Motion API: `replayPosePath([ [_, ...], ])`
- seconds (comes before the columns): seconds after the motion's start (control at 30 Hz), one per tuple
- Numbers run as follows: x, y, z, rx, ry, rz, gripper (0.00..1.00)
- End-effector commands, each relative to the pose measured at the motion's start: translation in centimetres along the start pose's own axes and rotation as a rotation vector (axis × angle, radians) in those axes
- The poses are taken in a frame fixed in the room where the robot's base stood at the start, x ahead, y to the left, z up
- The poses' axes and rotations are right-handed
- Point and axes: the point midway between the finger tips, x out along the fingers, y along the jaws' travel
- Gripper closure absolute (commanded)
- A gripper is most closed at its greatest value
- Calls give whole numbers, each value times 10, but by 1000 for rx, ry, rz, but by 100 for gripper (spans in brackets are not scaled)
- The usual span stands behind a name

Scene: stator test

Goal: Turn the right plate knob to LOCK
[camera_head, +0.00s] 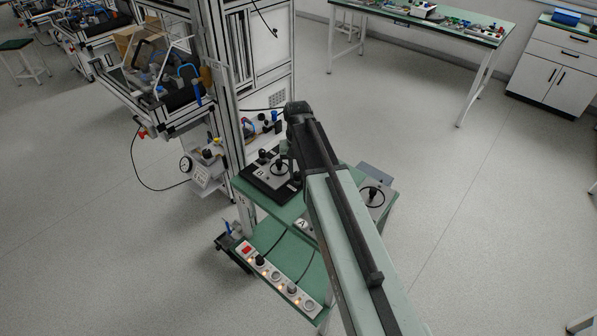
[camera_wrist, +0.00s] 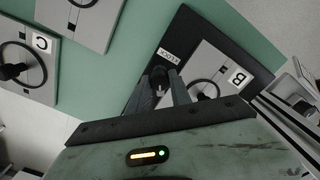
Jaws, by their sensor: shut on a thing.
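In the wrist view, my gripper (camera_wrist: 160,84) is shut on a small dark knob (camera_wrist: 158,74) on a black base plate (camera_wrist: 186,28). A white LOCK label (camera_wrist: 168,56) is beside the knob. The fingers hide much of the knob, so its pointing direction cannot be told. A grey plate marked B (camera_wrist: 238,76) with a dark ring sits on the same black base. In the head view, this plate B (camera_head: 278,166) is on the green cart top, and my arm's end covers part of the area beside it.
Other grey plates lie near: plate C (camera_wrist: 42,70) with a ring and black knob, and another plate (camera_wrist: 97,18) above it. The cart's lower shelf holds a lit switch box (camera_head: 278,279). A metal frame rack (camera_head: 222,80) stands close behind left. Floor on the right is clear.

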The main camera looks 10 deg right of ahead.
Motion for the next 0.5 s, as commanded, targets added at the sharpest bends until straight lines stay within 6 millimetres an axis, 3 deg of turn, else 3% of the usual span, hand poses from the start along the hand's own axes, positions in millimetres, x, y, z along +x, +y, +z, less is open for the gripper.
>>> replayPosePath([
  [0.5, 0, -1, 0, -487, 2, -1, 100],
])
